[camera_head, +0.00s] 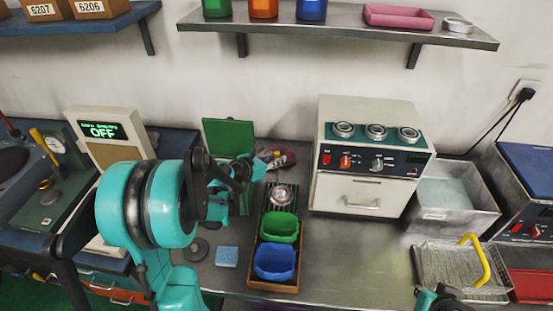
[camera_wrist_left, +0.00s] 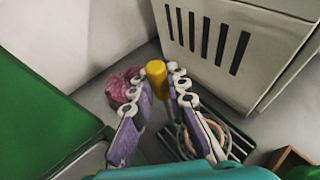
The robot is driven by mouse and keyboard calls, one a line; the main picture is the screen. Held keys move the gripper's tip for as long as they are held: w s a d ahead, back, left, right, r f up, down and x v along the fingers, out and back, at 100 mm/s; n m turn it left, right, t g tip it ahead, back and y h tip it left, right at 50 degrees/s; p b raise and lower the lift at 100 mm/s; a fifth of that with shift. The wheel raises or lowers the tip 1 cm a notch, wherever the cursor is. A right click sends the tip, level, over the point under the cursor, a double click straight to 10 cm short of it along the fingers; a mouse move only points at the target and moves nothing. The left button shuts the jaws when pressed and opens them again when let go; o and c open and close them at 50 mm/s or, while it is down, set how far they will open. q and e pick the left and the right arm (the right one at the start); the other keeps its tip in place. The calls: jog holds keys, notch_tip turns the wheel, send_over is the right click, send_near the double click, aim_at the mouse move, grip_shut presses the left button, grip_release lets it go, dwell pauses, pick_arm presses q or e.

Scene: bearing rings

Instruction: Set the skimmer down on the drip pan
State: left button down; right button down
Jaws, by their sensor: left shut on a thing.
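My left gripper (camera_head: 260,168) is shut on the skimmer's yellow handle (camera_head: 277,154), near the middle of the bench. In the left wrist view, the yellow handle (camera_wrist_left: 157,77) stands between the fingertips (camera_wrist_left: 160,92). A round, shiny piece, apparently the skimmer's head, shows over the dark slatted drip pan (camera_head: 294,200). The pan's slats also show in the wrist view (camera_wrist_left: 236,154). I cannot tell whether the head touches the slats. Part of my right gripper (camera_head: 440,302) shows at the bottom edge; its jaws are not clear.
Green (camera_head: 280,229) and blue (camera_head: 273,262) bins stand in front of the pan. A white heater unit (camera_head: 367,150) stands right of it, a green panel (camera_head: 228,135) left. A crumpled purple cloth (camera_wrist_left: 120,90) lies behind. A wire basket (camera_head: 452,268) with a yellow handle is far right.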

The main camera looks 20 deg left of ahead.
pick_arm(q)
jog(key=shift+f, duration=0.2)
jog(key=c, duration=1.4)
grip_release()
notch_tip(320, 180, up, 11)
jog(key=p, duration=0.8)
jog(key=shift+r, duration=0.1)
